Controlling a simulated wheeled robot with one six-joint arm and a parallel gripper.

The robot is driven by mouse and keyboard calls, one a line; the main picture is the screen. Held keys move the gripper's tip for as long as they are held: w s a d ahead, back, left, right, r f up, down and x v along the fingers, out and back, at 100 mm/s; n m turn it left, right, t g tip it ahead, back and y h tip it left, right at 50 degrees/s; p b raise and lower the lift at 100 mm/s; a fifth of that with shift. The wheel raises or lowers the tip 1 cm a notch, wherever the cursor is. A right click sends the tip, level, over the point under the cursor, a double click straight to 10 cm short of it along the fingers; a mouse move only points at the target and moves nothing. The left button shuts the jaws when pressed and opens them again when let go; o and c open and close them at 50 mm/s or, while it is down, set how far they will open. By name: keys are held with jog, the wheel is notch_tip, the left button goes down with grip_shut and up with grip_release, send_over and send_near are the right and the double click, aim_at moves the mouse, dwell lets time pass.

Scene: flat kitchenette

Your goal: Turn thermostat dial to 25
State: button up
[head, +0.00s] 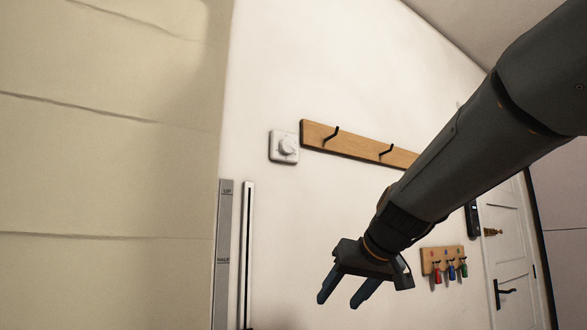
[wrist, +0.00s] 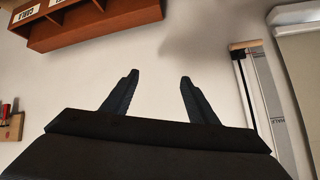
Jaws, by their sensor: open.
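The thermostat is a small white square plate (head: 276,147) with a round white dial (head: 287,146) on the white wall in the head view, just left of the wooden hook rail. The dial's setting is too small to read. My gripper (head: 337,302) is open and empty, below and to the right of the thermostat and clearly apart from it. In the wrist view my gripper (wrist: 158,80) shows two spread fingers with bare wall between them. The thermostat does not show in the wrist view.
A wooden rail with black hooks (head: 345,141) adjoins the thermostat. A grey strip marked UP and HALF (head: 224,250) runs below left. A key rack (head: 440,262) and white door (head: 507,250) are at right. An orange-brown shelf (wrist: 95,22) tops the wrist view.

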jog(key=w+a+r+n+t+y+b, duration=0.2)
jog(key=a+r+t, duration=0.1)
jog(key=r, duration=1.3)
jog(key=n+t+y+b, duration=0.2)
jog(key=n+t+y, duration=0.1)
jog(key=y, duration=0.1)
send_near(289, 146)
jog(key=shift+p+x, duration=0.85)
jog(key=shift+x, duration=3.05)
jog(key=c, duration=1)
